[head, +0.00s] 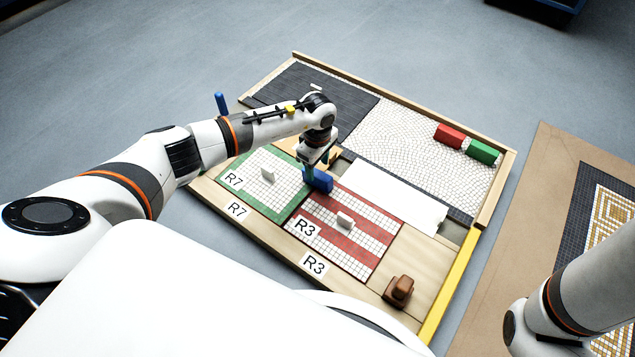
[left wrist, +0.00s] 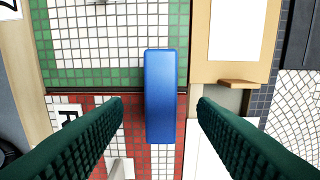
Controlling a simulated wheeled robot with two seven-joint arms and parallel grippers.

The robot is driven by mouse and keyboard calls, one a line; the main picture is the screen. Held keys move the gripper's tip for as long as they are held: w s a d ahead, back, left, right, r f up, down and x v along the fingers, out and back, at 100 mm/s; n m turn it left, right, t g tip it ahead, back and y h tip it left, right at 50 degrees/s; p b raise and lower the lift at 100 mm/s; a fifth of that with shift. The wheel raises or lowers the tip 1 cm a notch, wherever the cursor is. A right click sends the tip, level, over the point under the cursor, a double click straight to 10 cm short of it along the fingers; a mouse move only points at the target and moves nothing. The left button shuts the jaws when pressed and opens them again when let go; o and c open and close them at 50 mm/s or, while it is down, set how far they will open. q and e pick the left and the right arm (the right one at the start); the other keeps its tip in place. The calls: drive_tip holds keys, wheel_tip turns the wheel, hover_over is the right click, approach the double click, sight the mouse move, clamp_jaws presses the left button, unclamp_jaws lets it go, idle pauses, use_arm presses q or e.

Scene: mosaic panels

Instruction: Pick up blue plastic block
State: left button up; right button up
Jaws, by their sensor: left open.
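The blue plastic block (head: 318,180) lies across the seam between the green-bordered R7 panel (head: 291,213) and the red-striped R3 panel (head: 333,255). In the left wrist view the blue block (left wrist: 165,97) stands lengthwise between my left gripper's fingers. My left gripper (head: 312,172) is open, pointing down over the block; its dark green fingers also show in the left wrist view (left wrist: 160,112), one on each side with gaps to the block. My right arm shows at the lower right of the head view, but its gripper is out of view.
A red block (head: 449,136) and a green block (head: 482,151) lie on the white mosaic at the far right of the wooden tray (head: 457,285). A brown object (head: 398,291) sits at the near corner.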

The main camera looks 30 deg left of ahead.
sight(317, 173)
use_arm(q)
wheel_tip(317, 173, down, 5)
drive_tip(key=b, duration=0.5)
drive_tip(key=shift+f, duration=0.2)
drive_tip(key=shift+r, duration=0.15)
drive_tip(key=shift+c, duration=0.5)
drive_tip(key=c, duration=1)
